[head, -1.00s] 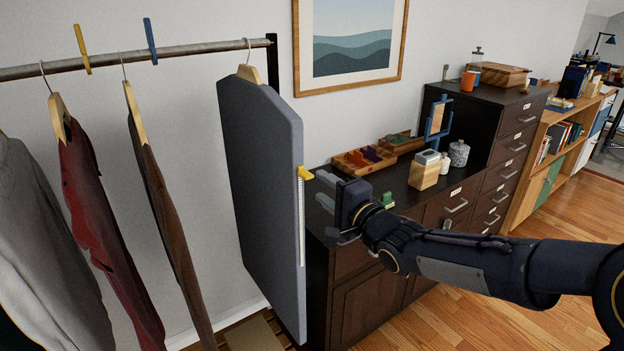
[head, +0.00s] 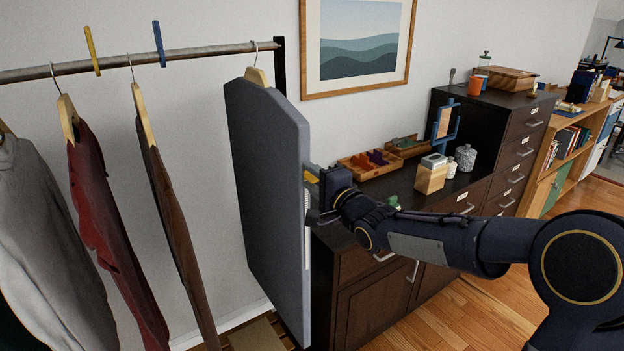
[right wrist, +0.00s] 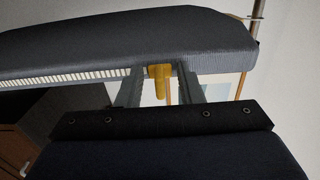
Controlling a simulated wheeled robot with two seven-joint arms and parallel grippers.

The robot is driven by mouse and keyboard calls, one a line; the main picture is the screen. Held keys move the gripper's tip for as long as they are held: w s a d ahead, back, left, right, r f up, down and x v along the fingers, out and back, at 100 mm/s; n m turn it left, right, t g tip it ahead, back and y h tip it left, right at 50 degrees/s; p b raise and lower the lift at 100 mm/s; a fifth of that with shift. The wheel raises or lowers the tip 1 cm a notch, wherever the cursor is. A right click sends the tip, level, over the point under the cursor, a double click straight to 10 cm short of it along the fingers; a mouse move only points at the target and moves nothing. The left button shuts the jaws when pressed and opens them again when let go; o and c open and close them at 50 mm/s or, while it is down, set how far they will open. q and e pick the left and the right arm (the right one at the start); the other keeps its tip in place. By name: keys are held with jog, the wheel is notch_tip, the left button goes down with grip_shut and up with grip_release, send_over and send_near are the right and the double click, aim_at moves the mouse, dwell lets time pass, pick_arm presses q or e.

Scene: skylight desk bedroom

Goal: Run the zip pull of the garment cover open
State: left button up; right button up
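The grey garment cover (head: 265,190) hangs upright from a hanger on the rail, with a pale zip track (head: 307,235) down its right-hand edge. The yellow zip pull (head: 311,177) is near the top of that track, partly hidden by my right gripper (head: 313,181). In the right wrist view the pull (right wrist: 158,80) stands between the two fingers of my right gripper (right wrist: 161,82). The fingers are apart, one on each side of it, with a small gap visible on the right side. The zip teeth (right wrist: 90,75) run left from there. My left gripper is out of view.
A brown garment (head: 175,230) and a red one (head: 95,220) hang left of the cover on the rail (head: 200,53). A dark cabinet (head: 365,285) stands close behind the right arm, with a wooden tray (head: 365,168) and small jars on top.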

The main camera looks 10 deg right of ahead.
aim_at(306, 196)
grip_shut()
jog(key=shift+w, duration=0.1)
dwell(0.4)
jog(key=shift+f+b, duration=2.7)
jog(key=shift+f, duration=0.4)
jog(key=shift+f+b, duration=2.6)
jog(key=shift+f, duration=0.45)
